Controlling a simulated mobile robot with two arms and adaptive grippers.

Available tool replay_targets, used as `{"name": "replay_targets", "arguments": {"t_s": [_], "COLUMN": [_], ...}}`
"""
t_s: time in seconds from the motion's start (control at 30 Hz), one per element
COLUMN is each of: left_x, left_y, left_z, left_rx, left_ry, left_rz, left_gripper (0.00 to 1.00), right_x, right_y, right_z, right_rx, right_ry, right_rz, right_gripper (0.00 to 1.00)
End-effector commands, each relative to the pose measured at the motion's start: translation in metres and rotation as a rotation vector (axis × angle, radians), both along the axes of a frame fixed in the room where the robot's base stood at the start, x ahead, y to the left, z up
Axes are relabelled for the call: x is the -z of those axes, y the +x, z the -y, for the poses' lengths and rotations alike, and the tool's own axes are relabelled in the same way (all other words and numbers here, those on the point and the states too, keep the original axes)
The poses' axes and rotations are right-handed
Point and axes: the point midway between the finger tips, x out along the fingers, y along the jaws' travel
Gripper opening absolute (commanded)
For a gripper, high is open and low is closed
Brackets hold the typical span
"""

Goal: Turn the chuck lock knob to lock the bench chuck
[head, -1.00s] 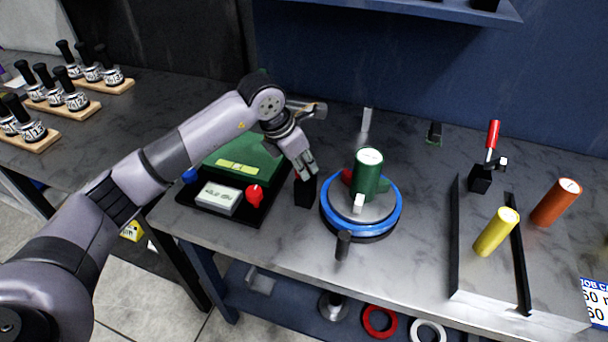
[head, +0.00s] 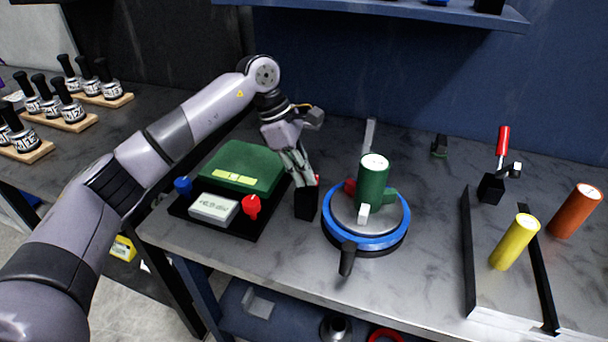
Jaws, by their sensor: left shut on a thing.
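The bench chuck (head: 345,228) has a blue ring, a grey top face and red, white and green jaws around an upright green cylinder (head: 373,180). A black handle (head: 347,258) sticks out at its front. Left of it stands a small black block (head: 306,205). My left gripper (head: 303,180) points down at the top of this block and is shut on a small knob there. I cannot tell the knob's angle. My right gripper is not in view.
A green-topped device (head: 242,166) with a display, a red knob (head: 251,206) and a blue knob (head: 183,186) sits left of the block. Yellow (head: 514,242) and orange (head: 575,211) cylinders and a red-handled clamp (head: 503,142) stand at the right. A shelf (head: 400,13) hangs above.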

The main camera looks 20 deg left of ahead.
Motion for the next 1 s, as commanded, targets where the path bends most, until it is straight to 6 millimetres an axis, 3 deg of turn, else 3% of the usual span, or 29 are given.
{"name": "replay_targets", "arguments": {"t_s": [0.77,0.8,1.0], "left_x": [-0.0014,-0.0014,-0.0007], "left_y": [0.0014,0.0014,0.0011], "left_z": [-0.0001,-0.0001,-0.0001], "left_rx": [0.101,0.101,0.101], "left_ry": [0.0,0.0,0.001], "left_rz": [0.005,0.005,0.003], "left_gripper": [0.0,0.15,0.29], "right_x": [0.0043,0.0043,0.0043], "right_y": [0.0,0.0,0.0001], "right_z": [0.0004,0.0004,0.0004], "right_rx": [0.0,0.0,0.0], "right_ry": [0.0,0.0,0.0], "right_rz": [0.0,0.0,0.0], "right_gripper": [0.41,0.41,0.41]}}
